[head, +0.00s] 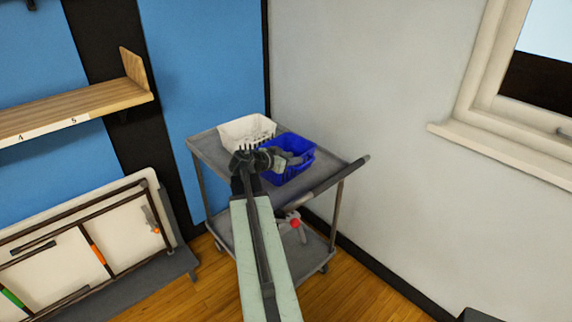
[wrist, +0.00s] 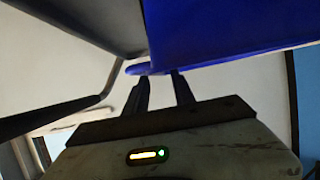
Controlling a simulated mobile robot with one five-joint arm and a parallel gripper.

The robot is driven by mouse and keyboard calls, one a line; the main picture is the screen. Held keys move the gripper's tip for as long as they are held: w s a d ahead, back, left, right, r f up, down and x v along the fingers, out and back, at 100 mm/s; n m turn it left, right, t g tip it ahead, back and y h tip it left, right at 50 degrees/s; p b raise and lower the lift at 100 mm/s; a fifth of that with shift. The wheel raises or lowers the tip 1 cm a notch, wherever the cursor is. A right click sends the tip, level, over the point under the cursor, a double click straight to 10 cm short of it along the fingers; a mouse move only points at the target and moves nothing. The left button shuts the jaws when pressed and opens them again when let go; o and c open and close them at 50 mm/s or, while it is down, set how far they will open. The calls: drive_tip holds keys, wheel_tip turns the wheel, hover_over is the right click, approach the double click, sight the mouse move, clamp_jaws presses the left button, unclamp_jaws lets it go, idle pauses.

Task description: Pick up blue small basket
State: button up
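The blue small basket (head: 288,172) sits on the top shelf of a grey cart (head: 208,153) in the head view. My gripper (head: 298,159) is at the basket, and my arm hides part of its left side. In the wrist view the blue basket (wrist: 230,30) fills the upper right. The two dark fingers of my gripper (wrist: 161,77) stand apart with a gap between them. Their tips reach the basket's lower blue edge; whether they touch it I cannot tell.
A white basket (head: 246,130) stands directly behind and left of the blue one. The cart's handle (head: 340,176) sticks out at the right. A wooden shelf (head: 75,108) and a leaning white board (head: 85,240) are at the left. A window sill (head: 500,155) is at the right.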

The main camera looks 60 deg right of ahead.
drive_tip(key=b+x, duration=0.1)
drive_tip(key=x, duration=0.3)
drive_tip(key=shift+d+f+b, duration=0.2)
drive_tip(key=shift+d+b, duration=0.1)
drive_tip(key=shift+d, duration=0.05)
drive_tip(key=shift+r, duration=0.1)
clamp_jaws()
drive_tip(key=shift+a, duration=0.1)
idle(0.7)
